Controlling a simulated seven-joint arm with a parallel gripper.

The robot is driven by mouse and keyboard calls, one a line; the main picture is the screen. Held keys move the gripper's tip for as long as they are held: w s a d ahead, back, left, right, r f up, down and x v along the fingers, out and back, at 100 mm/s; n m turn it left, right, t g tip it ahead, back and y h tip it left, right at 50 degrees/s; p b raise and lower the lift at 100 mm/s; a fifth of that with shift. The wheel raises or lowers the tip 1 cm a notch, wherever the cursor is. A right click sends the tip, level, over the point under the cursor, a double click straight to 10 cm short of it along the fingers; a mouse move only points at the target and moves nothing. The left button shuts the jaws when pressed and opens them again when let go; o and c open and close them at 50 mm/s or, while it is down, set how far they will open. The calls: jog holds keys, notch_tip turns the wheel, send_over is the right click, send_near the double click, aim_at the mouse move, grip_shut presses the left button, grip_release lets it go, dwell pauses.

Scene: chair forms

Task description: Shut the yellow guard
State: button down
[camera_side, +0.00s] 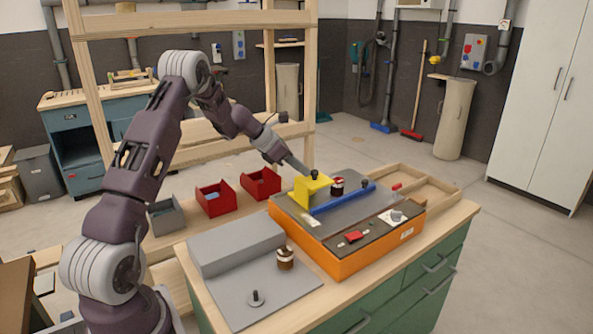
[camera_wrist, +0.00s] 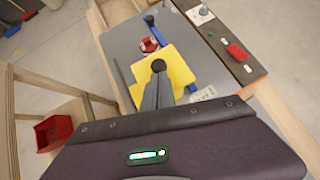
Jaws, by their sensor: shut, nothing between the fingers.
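The yellow guard (camera_side: 311,190) stands on the grey top of an orange-sided machine (camera_side: 345,262), at the left end of a blue fence (camera_side: 343,199). A black knob (camera_side: 315,175) sits on top of the guard. My gripper (camera_side: 308,173) is shut and empty, with its tip at or close beside the knob; I cannot tell whether they touch. In the wrist view, the yellow guard (camera_wrist: 178,68) lies beyond my gripper (camera_wrist: 157,82), and the black knob (camera_wrist: 158,66) shows just at the fingertips. A red-and-white round part (camera_side: 337,187) stands right beside the guard.
A red switch (camera_side: 354,236) and a dial (camera_side: 397,215) sit on the machine's front panel. A grey block and plate (camera_side: 240,285) with a brown-and-white knob (camera_side: 285,257) lie at front left. Red bins (camera_side: 215,198) stand behind. A wooden tray (camera_side: 425,188) is at right.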

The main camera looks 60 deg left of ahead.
jog(key=w, duration=0.9)
jog(key=shift+d, duration=0.15)
